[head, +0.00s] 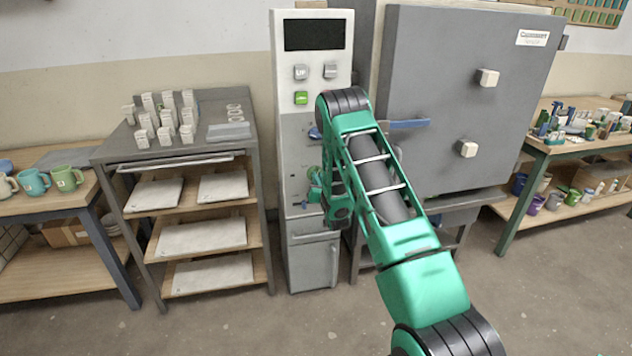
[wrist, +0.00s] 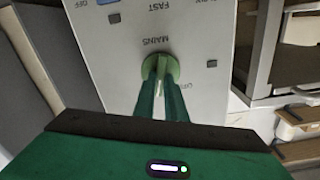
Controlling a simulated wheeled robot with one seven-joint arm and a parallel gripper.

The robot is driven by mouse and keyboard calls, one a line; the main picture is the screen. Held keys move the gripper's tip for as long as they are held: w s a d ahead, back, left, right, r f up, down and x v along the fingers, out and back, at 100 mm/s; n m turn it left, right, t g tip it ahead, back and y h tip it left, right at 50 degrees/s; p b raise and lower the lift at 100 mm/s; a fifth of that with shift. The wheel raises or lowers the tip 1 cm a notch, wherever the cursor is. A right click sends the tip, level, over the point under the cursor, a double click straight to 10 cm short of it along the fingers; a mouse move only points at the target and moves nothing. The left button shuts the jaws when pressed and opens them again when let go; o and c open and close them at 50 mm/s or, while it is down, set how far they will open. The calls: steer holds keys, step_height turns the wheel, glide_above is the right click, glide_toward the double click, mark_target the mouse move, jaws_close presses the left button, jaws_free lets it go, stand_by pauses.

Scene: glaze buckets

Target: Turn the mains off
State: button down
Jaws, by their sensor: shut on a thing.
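The kiln's control column (head: 300,240) stands left of the grey kiln. In the wrist view its pale panel (wrist: 200,90) shows upside down, with the word MAINS beside a round green knob (wrist: 161,66). In the head view my gripper (head: 318,190) is at the column's lower panel, and my arm hides the panel's right part. The label by the knob's lower right is cut off by blur, so I cannot read its setting.
A blue knob (head: 314,133) sits higher on the column, under a dark display (head: 314,35) and buttons. The kiln door (head: 440,60) with its blue handle (head: 409,124) is close on the right. A shelf rack (head: 248,140) stands close on the left.

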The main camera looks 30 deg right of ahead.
steer(key=n, duration=0.8)
steer(key=a+n, duration=0.1)
steer(key=n, duration=0.3)
steer(key=shift+w, duration=0.2)
steer(key=shift+n, duration=0.3)
steer(key=c, duration=1.8)
jaws_free()
steer(key=shift+s+d, duration=0.1)
steer(key=v, duration=1)
steer(key=shift+s, duration=0.25)
